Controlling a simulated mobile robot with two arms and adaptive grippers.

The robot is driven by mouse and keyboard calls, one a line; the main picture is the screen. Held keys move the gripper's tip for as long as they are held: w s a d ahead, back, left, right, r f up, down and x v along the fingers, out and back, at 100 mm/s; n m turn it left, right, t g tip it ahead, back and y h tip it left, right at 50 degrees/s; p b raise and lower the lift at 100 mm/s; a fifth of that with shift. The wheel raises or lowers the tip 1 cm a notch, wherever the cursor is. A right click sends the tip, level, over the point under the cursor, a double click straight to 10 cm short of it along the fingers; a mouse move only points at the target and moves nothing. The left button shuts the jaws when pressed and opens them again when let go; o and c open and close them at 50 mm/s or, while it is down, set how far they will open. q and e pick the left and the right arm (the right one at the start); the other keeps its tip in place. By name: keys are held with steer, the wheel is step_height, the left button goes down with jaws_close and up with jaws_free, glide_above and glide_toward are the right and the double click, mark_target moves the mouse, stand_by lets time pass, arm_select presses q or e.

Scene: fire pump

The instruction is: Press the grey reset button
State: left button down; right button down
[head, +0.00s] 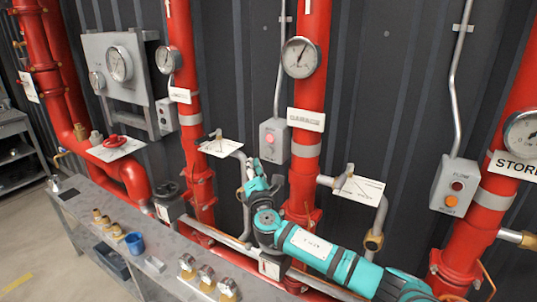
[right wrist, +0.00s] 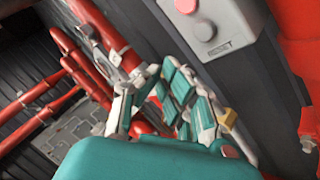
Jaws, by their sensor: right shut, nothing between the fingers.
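The grey reset button (right wrist: 204,31) shows in the right wrist view, low on a grey control box (right wrist: 232,22), above the printed word RESET. A pink-red button (right wrist: 185,5) sits above it. In the head view the same box (head: 282,138) is on the wall left of the middle red pipe; its grey button is too small to make out clearly. My right gripper (head: 257,172) is just below the box, shut and empty. In the right wrist view its fingers (right wrist: 163,78) are left of and below the button, apart from it. My left gripper is not in view.
Red vertical pipes (head: 310,95) with gauges (head: 300,57) flank the box. Another box (head: 454,185) with red and orange buttons is at right. A side pipe with a valve and tag (head: 362,188) sits right of my gripper. A grey bench (head: 100,208) holding brass fittings is at lower left.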

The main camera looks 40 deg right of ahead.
mark_target(269, 151)
steer(key=shift+w+d+b, duration=0.3)
steer(key=shift+d, duration=0.4)
steer(key=shift+w+d+b, duration=0.3)
steer(key=shift+d, duration=0.45)
steer(key=shift+w+d+b, duration=0.3)
steer(key=shift+d, duration=0.4)
steer(key=shift+w+d+b, duration=0.15)
steer(key=shift+d+b, duration=0.15)
steer(key=shift+d, duration=0.1)
steer(key=shift+w+d+r+b, duration=0.1)
steer(key=shift+w+d+b, duration=0.1)
steer(key=shift+d+b, duration=0.25)
stand_by(0.5)
stand_by(0.3)
steer(key=shift+s+a+p, duration=0.4)
steer(key=shift+a+p, duration=0.05)
steer(key=shift+a, duration=0.35)
